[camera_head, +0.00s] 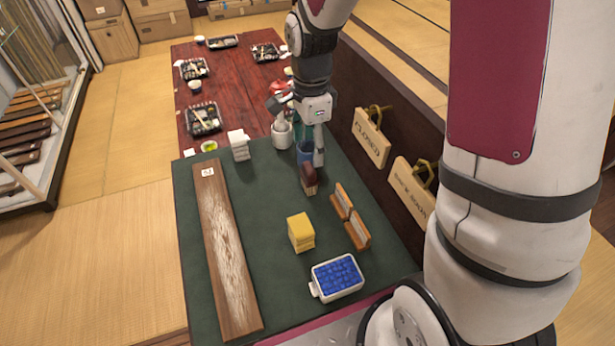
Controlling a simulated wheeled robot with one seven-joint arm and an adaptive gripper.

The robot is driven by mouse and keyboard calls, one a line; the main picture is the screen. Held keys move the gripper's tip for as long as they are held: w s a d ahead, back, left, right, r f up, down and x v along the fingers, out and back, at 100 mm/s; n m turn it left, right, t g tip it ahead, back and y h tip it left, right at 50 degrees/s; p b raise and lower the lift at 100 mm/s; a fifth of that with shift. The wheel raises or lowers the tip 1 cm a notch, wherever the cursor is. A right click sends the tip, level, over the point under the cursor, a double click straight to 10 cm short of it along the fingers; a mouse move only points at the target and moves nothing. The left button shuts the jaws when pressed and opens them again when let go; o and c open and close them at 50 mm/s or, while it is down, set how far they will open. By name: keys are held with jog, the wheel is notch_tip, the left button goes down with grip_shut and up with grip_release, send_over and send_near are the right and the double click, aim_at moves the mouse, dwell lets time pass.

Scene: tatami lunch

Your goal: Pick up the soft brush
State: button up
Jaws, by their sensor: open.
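Several brushes lie on the green-topped table (270,210). A dark red-brown brush (309,180) stands just below my gripper, apart from it as far as I can tell. Two orange-brown wooden brushes with pale grey faces, one (342,201) behind the other (357,230), lie to its right and nearer me. I cannot tell for sure from looks which is the soft brush. My gripper (317,160) is open, pointing down above the far right part of the green top; one grey finger shows clearly, the other is hard to make out.
A blue cup (305,154) and a white cup (282,135) stand close by my gripper. A long wooden board (225,245), a white stack (239,146), a yellow block (300,232) and a blue-filled tray (336,278) surround clear green space.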

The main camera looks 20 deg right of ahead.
aim_at(309, 167)
jog(key=shift+a+f, duration=0.1)
jog(key=shift+f, duration=3.75)
jog(key=c, duration=1.2)
